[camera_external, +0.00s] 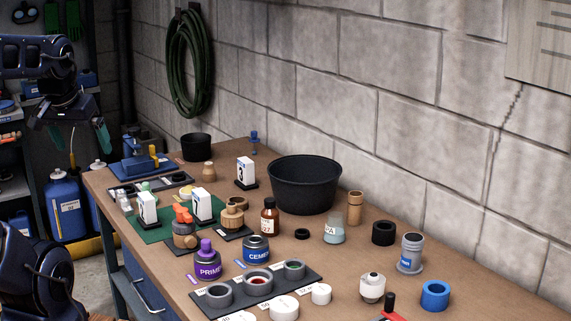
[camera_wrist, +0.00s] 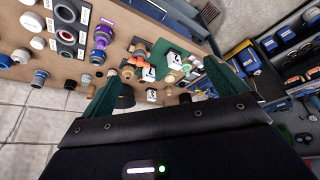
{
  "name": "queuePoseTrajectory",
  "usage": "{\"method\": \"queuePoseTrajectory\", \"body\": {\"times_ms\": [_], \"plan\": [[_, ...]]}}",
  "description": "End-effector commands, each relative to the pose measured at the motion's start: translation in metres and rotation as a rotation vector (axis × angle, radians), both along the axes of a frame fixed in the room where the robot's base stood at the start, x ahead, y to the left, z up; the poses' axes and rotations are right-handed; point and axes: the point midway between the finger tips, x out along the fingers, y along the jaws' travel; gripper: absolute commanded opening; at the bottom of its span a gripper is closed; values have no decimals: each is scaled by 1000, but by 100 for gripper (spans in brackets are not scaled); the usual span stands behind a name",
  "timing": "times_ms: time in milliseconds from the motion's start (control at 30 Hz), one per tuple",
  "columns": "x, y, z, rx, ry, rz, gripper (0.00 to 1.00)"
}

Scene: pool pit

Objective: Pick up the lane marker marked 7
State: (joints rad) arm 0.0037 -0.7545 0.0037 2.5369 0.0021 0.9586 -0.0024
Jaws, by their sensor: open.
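Three white upright lane markers on dark bases stand at the bench's far half. The middle one (camera_external: 202,205), by the green mat's right edge, seems to read 7; it also shows in the wrist view (camera_wrist: 149,73). The left one (camera_external: 147,206) has a thin digit, 1 or 7, I cannot tell; the wrist view shows it too (camera_wrist: 174,60). The back one (camera_external: 246,171) seems to read 3 and is in the wrist view (camera_wrist: 151,95). My gripper (camera_external: 77,132) is open and empty, high up left of the bench, apart from every marker. Its teal fingers frame the markers in the wrist view (camera_wrist: 167,72).
An orange-handled valve (camera_external: 183,214) and a brown fitting (camera_external: 233,213) stand close to the middle marker. A black tub (camera_external: 305,184), a primer can (camera_external: 207,262) and a cement can (camera_external: 257,249) are nearby. A block wall (camera_external: 330,95) bounds the bench's back.

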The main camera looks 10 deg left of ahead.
Motion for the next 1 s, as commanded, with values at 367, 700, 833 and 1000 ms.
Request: {"method": "queuePoseTrajectory", "body": {"times_ms": [367, 700, 833, 1000], "plan": [[1, 0, 0, -4, 1, 5, 80], [57, -17, -3, -207, 49, 267, 80], [88, -26, -8, -313, 83, 428, 80], [129, -38, -19, -440, 135, 646, 80]]}}
